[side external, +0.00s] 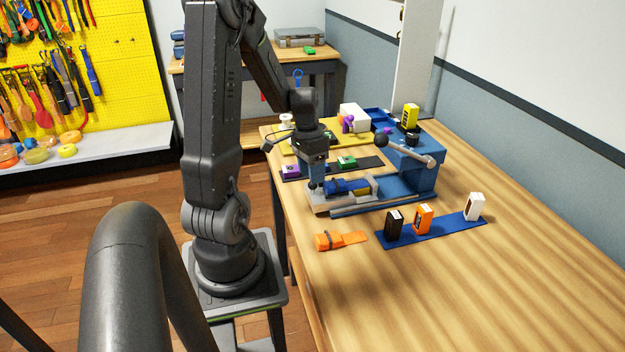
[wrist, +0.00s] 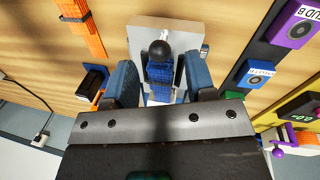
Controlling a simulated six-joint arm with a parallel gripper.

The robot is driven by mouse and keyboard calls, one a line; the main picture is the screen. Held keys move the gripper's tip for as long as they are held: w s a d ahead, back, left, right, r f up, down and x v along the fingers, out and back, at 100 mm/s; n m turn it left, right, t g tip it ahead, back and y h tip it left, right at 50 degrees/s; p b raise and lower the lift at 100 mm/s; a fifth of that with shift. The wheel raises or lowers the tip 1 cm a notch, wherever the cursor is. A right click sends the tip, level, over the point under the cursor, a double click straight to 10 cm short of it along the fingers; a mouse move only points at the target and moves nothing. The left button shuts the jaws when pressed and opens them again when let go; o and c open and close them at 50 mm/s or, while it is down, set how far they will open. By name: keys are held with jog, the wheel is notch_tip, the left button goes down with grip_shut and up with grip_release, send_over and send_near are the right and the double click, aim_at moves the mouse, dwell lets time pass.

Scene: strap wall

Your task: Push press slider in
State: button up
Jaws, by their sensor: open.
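The blue press (side external: 418,170) stands on the table with its long base and a metal lever. Its slider, a light grey plate (side external: 325,203), sits at the left end of the base, away from the press body, with a blue strap piece (side external: 345,187) on it. In the wrist view the grey plate (wrist: 140,32) carries a round black knob (wrist: 160,50) and the blue strap piece (wrist: 160,78). My gripper (side external: 317,188) is open and points down at the slider's outer end. In the wrist view its fingers (wrist: 160,66) stand on either side of the knob and strap; contact is unclear.
An orange strap (side external: 340,240) lies in front of the slider. A blue mat (side external: 448,230) holds a black, an orange and a white box. Behind are a dark mat (side external: 372,165) with small modules and a yellow mat. The table's right front is clear.

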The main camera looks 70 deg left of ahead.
jog(key=shift+d+f, duration=0.25)
jog(key=shift+f, duration=1.05)
jog(key=shift+c, duration=0.3)
jog(key=shift+w, duration=0.1)
grip_shut()
